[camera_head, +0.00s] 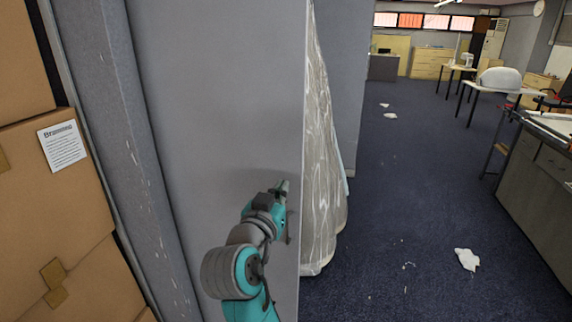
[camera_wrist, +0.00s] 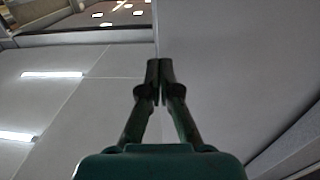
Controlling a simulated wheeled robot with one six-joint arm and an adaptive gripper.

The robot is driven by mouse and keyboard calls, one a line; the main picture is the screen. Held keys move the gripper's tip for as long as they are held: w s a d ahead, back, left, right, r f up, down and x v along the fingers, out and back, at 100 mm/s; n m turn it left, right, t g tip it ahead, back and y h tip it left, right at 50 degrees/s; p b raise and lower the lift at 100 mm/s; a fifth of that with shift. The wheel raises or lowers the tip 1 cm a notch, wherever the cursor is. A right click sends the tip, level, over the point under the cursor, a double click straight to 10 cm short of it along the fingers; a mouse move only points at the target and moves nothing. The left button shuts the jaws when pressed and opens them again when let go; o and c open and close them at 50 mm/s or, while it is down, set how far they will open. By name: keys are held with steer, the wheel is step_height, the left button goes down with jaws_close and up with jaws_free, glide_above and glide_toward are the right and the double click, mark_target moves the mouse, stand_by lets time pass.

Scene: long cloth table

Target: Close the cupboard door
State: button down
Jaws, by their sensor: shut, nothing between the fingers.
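A tall, flat grey panel (camera_head: 215,100) fills the middle left of the head view. It may be the cupboard door, but no handle or hinge shows, so I cannot tell for sure. My gripper (camera_head: 284,187) is in front of this panel, close to its right vertical edge. A soft shadow lies on the panel beside it. I cannot tell whether it touches. In the wrist view my gripper (camera_wrist: 160,68) has its fingertips together and empty, seen against a pale grey surface (camera_wrist: 225,65) with a vertical edge just behind the tips.
Stacked cardboard boxes (camera_head: 60,180) stand at the far left beside a grey post (camera_head: 110,130). Crumpled clear plastic sheeting (camera_head: 322,170) hangs right of the panel. Blue carpet (camera_head: 410,210) is mostly open, with paper scraps (camera_head: 466,259). A grey counter (camera_head: 535,190) stands at right.

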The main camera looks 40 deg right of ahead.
mark_target(300, 156)
steer(key=x, duration=1.4)
